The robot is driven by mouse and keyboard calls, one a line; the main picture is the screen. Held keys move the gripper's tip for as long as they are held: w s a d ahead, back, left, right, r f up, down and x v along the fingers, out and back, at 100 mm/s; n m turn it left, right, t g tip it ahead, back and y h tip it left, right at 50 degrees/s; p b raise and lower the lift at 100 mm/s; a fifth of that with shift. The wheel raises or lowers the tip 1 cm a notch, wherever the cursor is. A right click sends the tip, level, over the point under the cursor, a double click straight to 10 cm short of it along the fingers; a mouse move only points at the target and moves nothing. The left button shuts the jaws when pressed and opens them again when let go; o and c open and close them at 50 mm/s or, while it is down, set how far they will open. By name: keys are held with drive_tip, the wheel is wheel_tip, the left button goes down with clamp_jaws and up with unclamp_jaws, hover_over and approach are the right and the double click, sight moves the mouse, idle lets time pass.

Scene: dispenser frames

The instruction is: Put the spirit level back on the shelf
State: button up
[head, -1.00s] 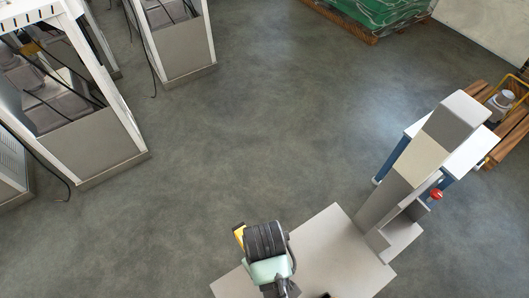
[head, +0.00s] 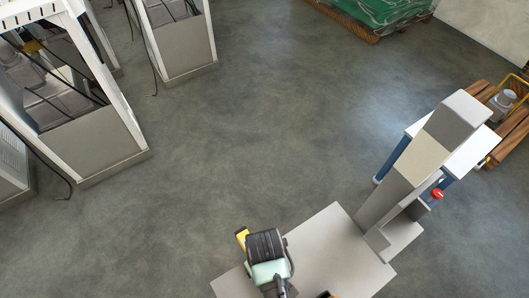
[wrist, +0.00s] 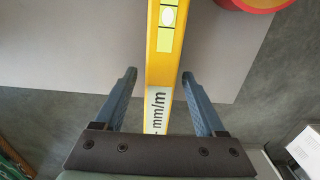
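The spirit level (wrist: 165,60) is a yellow bar with a pale green vial window and a white "mm/m" label. In the wrist view it runs lengthwise between my fingers and passes out of sight behind the palm. My gripper (wrist: 158,76) is open, with one finger on each side of the level. A clear gap shows at the left finger and a narrower one at the right. In the head view a yellow piece (head: 241,236), probably an end of the level, shows beside my arm; my fingers are hidden there. I cannot identify the shelf for sure.
White dispenser frames (head: 110,122) with hanging cables stand at left. A green-wrapped pallet (head: 378,12) is at the back. A white-topped table (head: 474,146) and wooden slats (head: 508,140) are at right. The middle floor is clear. The wrist view shows a red round thing (wrist: 257,4) near the level.

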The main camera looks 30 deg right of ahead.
wheel_tip(320, 180, up, 12)
drive_tip(key=w+r+t+h, duration=0.2)
drive_tip(key=w+r+t, duration=0.7)
drive_tip(key=w+r, duration=0.75)
drive_tip(key=w+a+r+t, duration=0.2)
drive_tip(key=w+r+t, duration=0.1)
drive_tip(key=r, duration=0.5)
drive_tip(key=w+a+r+t, duration=0.1)
drive_tip(key=w+r+t, duration=0.2)
drive_tip(key=r, duration=0.5)
drive_tip(key=s+a+r+t, duration=0.2)
drive_tip(key=s+r+t, duration=0.2)
drive_tip(key=r, duration=0.6)
drive_tip(key=s+a+r+t+y, duration=0.1)
drive_tip(key=s+a+r+t, duration=0.1)
drive_tip(key=r, duration=0.9)
drive_tip(key=s+a+r+t+y, duration=0.1)
drive_tip(key=s+r+t, duration=0.4)
drive_tip(key=r, duration=0.6)
drive_tip(key=shift+s+a+r+t, duration=0.15)
drive_tip(key=shift+s+a+t, duration=0.15)
drive_tip(key=shift+a+t, duration=0.4)
